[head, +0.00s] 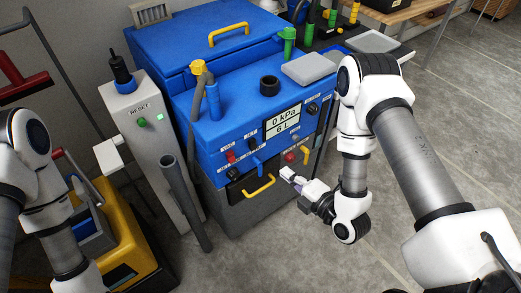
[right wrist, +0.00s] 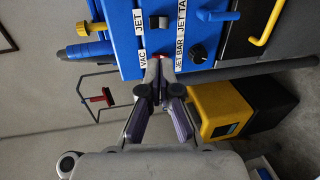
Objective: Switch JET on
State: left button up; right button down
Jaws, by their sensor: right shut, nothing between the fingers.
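The blue machine (head: 215,115) has a front panel with labelled controls. The JET switch (head: 251,144) is a small dark rocker beside its white label; it also shows in the right wrist view (right wrist: 158,22), and I cannot tell its position. The red VAC switch (head: 230,156) sits beside it. My right gripper (head: 287,174) is shut and empty, in front of the panel to the right of the switches. In the right wrist view its fingertips (right wrist: 155,68) overlap the VAC switch area, mostly hiding it. My left gripper is not in view.
A black JET BAR knob (right wrist: 197,53) and a blue lever (right wrist: 217,15) are close to the switches. A yellow handle (head: 259,187) sticks out below. A grey post with a RESET button (head: 143,122) and a yellow cart (head: 125,225) stand left. Floor at right is clear.

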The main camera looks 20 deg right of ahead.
aim_at(255, 148)
jog(key=shift+s+d+f, duration=0.15)
jog(key=shift+d+f, duration=0.05)
jog(key=shift+d, duration=0.15)
jog(key=p+x, duration=0.1)
jog(key=x, duration=1.2)
jog(key=shift+w+f+p, duration=0.15)
jog(key=shift+w+p, duration=0.15)
jog(key=shift+w+a, duration=0.1)
jog(key=shift+w, duration=0.15)
jog(key=shift+f, duration=0.15)
